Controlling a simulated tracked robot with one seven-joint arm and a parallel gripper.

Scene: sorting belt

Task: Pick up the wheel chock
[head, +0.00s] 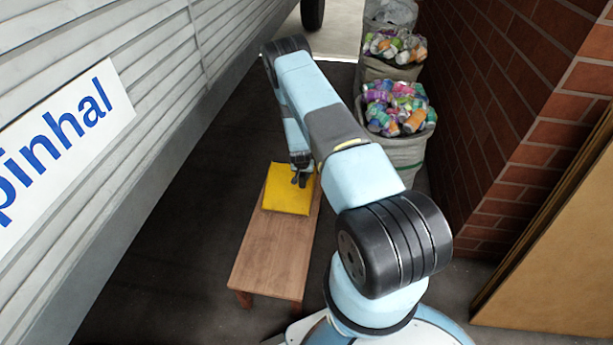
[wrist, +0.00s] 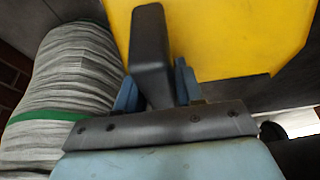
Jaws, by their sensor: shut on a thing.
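The yellow wheel chock (head: 286,195) is at the far end of a small wooden bench (head: 267,253) in the head view. It fills much of the top right of the wrist view (wrist: 235,40). My gripper (head: 300,181) reaches down at the chock's far right part and is shut on it. One dark finger stands in front of the yellow face in the wrist view; the other finger is hidden. I cannot tell whether the chock rests on the bench or is slightly above it.
A grey slatted vehicle side (head: 150,130) with blue lettering runs along the left. Open sacks of cans (head: 408,150) stand beyond the bench on the right, by a brick wall (head: 490,110). A wooden panel (head: 555,250) is at lower right. Dark floor left of the bench is clear.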

